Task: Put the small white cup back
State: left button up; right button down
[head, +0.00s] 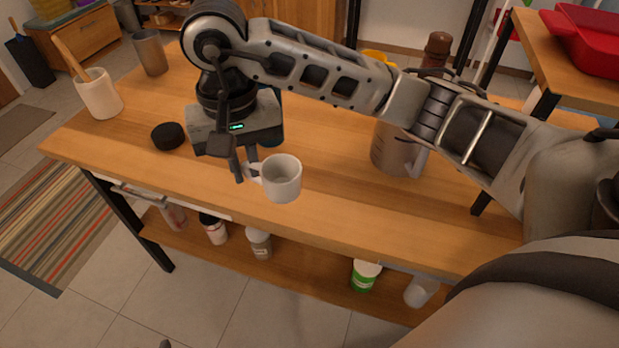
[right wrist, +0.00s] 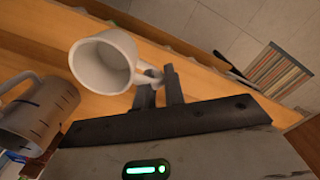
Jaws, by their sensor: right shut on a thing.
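The small white cup (head: 281,180) is near the front edge of the wooden table in the head view, upright or nearly so. My right gripper (head: 245,172) is shut on its handle, to the left of the cup body. In the right wrist view the cup (right wrist: 103,62) hangs past the fingertips (right wrist: 158,88), its open mouth showing an empty inside. I cannot tell whether the cup touches the tabletop or is just above it. My left gripper is not in view.
A grey measuring jug (head: 393,150) stands right of the cup. Several bottles are on the lower shelf (head: 310,272).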

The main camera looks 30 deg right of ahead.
jog(key=w+d+f, duration=0.1)
jog(key=d+f, duration=0.1)
jog(key=d, duration=0.1)
jog(key=w+d+f+p, duration=0.1)
jog(key=w+d+f, duration=0.1)
jog(key=d+f, duration=0.1)
jog(key=w+d+f, duration=0.2)
jog(key=d, duration=0.2)
jog(key=shift+w+f+p, duration=0.1)
jog(key=shift+f+p, duration=0.25)
jog(key=shift+d+f, duration=0.1)
jog(key=shift+f, duration=0.1)
jog(key=f, duration=0.2)
jog(key=f+p, duration=0.1)
jog(key=shift+w+d+f, duration=0.25)
jog(key=shift+d+f, duration=0.1)
jog(key=shift+f, duration=0.05)
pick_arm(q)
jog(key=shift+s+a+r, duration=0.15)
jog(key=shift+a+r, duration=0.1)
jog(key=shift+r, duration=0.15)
pick_arm(e)
jog(key=shift+f, duration=0.1)
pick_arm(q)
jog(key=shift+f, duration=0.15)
pick_arm(e)
jog(key=shift+f, duration=0.1)
